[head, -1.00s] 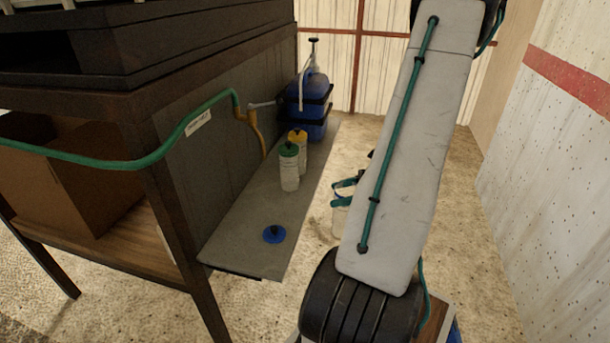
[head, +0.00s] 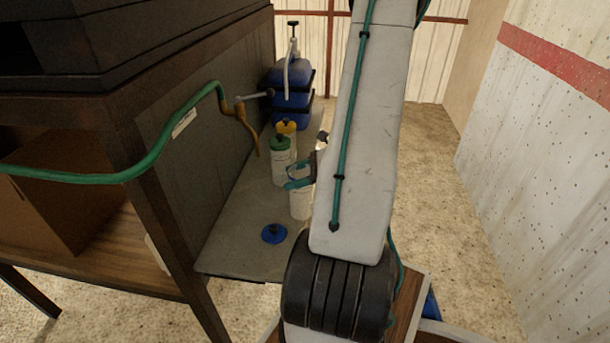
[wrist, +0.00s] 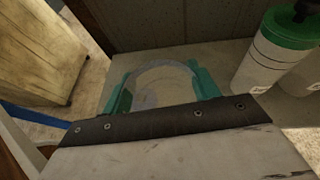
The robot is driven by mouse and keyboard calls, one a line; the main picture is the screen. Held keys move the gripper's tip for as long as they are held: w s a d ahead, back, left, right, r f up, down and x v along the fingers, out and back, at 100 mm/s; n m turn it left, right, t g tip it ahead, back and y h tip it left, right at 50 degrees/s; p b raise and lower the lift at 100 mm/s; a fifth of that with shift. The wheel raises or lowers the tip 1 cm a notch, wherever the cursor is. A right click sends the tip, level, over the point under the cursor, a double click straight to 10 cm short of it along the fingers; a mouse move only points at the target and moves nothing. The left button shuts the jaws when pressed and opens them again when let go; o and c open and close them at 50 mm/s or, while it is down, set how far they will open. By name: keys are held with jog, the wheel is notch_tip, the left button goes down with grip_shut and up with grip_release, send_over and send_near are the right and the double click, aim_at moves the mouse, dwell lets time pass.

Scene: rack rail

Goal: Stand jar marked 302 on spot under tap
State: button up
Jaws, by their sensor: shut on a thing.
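My gripper (head: 300,178) has teal fingers shut on a pale, see-through jar (head: 300,203), held upright over the right edge of the grey shelf. In the wrist view the jar (wrist: 162,88) sits between the two fingers (wrist: 162,92), its round open top facing the camera. No number is readable on it. The brass tap (head: 246,125) hangs from the dark panel, left of and behind the jar in the head view. I cannot make out a marked spot under it. Whether the jar touches the shelf is not clear.
A green-capped bottle (head: 281,165) and a yellow-capped bottle (head: 287,128) stand close behind the jar. A blue lid (head: 274,233) lies on the shelf (head: 232,240) in front. A blue tank (head: 290,90) stands at the back; a green hose (head: 150,165) crosses left.

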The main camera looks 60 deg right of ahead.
jog(key=w+a+f, duration=0.1)
jog(key=w+a, duration=0.3)
jog(key=w, duration=0.7)
jog(key=shift+a, duration=0.25)
jog(key=shift+f, duration=0.6)
dwell(0.5)
jog(key=o, duration=1.4)
jog(key=shift+s, duration=0.1)
jog(key=v, duration=0.7)
jog(key=shift+s+d+r, duration=0.2)
jog(key=shift+s, duration=0.1)
